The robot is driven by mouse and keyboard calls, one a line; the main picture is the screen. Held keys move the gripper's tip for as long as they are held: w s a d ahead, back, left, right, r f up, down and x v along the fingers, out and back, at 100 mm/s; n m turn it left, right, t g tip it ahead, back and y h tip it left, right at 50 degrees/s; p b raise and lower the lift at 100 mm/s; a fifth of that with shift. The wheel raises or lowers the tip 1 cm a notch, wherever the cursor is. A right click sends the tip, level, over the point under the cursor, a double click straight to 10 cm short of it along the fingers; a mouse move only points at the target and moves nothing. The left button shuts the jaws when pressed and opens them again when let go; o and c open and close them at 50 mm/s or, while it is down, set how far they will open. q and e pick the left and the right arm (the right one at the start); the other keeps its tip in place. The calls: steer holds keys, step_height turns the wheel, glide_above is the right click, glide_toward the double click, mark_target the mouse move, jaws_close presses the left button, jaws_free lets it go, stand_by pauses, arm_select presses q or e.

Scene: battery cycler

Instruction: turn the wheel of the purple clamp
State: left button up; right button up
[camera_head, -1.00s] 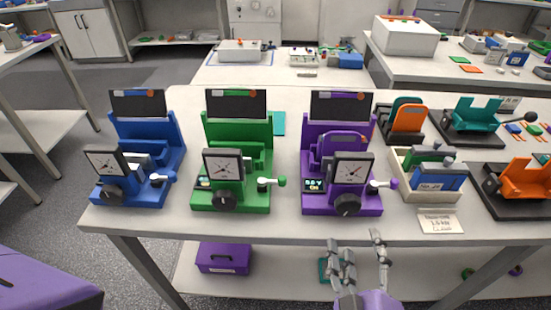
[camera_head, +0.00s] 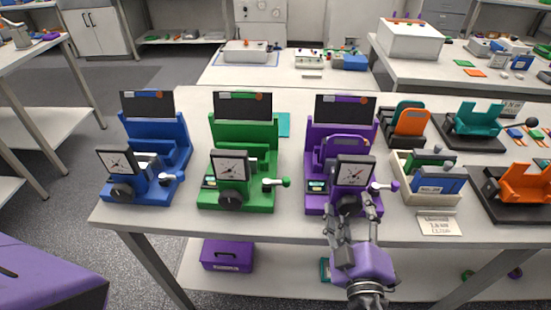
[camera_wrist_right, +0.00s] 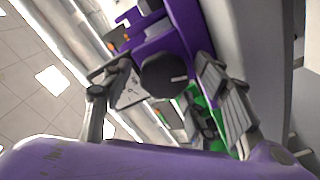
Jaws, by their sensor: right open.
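The purple clamp (camera_head: 318,150) stands on the table, right of the green and blue ones, with a tilted dial (camera_head: 355,172) at its front. Its black wheel, below the dial, is largely behind my fingers in the head view; it shows as a dark round knob (camera_wrist_right: 163,75) in the right wrist view. My right gripper (camera_head: 353,212) is open at the front of the clamp. In the wrist view its fingers (camera_wrist_right: 165,92) stand apart on either side of the wheel. I cannot tell whether they touch it. My left gripper is not in view.
A green clamp (camera_head: 240,145) and a blue clamp (camera_head: 175,145) stand to the left. A small crank with a purple knob (camera_head: 392,187) sticks out right of the dial. A cream bin (camera_head: 425,200) and a label card (camera_head: 438,223) lie close on the right.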

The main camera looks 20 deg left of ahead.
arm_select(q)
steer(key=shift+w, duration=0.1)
arm_select(e)
steer(key=shift+c, duration=0.4)
steer(key=c, duration=1)
steer(key=shift+r+n+p, duration=0.25)
steer(key=shift+n+p, duration=0.2)
steer(key=shift+n, duration=1.05)
steer(key=o, duration=1.1)
steer(key=shift+s+f, duration=0.1)
steer(key=shift+f, duration=0.05)
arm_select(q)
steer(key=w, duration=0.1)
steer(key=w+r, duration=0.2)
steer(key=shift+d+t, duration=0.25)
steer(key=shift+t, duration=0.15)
arm_select(e)
steer(key=v, duration=1.1)
steer(key=shift+s+d, duration=0.2)
steer(key=shift+s, duration=0.15)
